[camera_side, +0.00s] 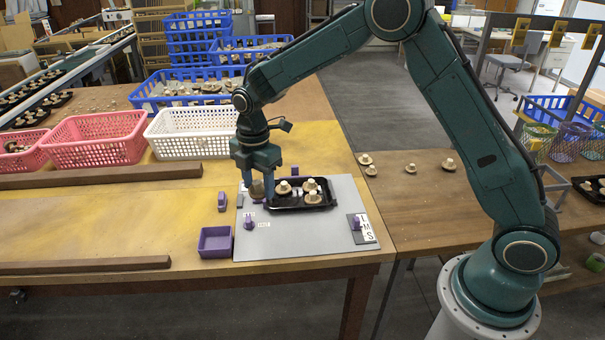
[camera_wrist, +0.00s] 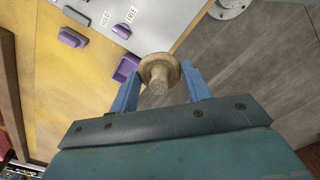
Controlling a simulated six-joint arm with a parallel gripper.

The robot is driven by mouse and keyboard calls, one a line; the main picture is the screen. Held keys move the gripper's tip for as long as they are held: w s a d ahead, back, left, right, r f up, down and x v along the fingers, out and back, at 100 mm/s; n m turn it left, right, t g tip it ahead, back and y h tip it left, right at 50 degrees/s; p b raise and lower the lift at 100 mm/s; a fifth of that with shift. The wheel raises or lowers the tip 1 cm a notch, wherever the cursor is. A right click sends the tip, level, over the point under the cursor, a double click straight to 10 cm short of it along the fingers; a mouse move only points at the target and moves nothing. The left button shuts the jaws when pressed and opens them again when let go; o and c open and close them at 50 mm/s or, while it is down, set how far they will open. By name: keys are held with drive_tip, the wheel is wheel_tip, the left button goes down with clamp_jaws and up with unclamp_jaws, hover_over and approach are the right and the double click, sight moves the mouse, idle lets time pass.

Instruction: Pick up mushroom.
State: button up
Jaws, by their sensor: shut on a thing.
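My gripper (camera_side: 259,192) points down at the left end of the black tray (camera_side: 302,208). Its two blue fingers are shut on a mushroom (camera_side: 257,187). In the wrist view my gripper (camera_wrist: 160,74) has this mushroom (camera_wrist: 158,67) between the fingertips, with its tan cap away from the palm and its stem toward it. In the side view the fingers partly hide the mushroom, and I cannot tell how high it is above the grey board. Several other pale mushrooms (camera_side: 283,187) sit in the tray.
The grey board (camera_side: 300,243) carries purple pieces and labels. A purple box (camera_side: 215,243) stands at its left edge. A white basket (camera_side: 192,140), a pink basket (camera_side: 95,150) and a blue crate (camera_side: 150,100) stand behind. Loose mushrooms (camera_side: 365,159) lie on the right table.

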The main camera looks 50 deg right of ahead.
sight(285, 206)
drive_tip(key=shift+r, duration=1.2)
drive_tip(key=shift+w+d, duration=0.35)
drive_tip(key=shift+d, duration=0.15)
drive_tip(key=w+d+n, duration=0.2)
drive_tip(key=d, duration=0.5)
drive_tip(key=w+d+n, duration=0.1)
drive_tip(key=w+d, duration=0.2)
drive_tip(key=d, duration=0.4)
drive_tip(key=shift+w+d+r+n, duration=0.2)
drive_tip(key=shift+w+r+n, duration=0.1)
drive_tip(key=shift+n, duration=0.1)
drive_tip(key=shift+f, duration=0.1)
wheel_tip(285, 206, down, 20)
drive_tip(key=shift+r, duration=0.1)
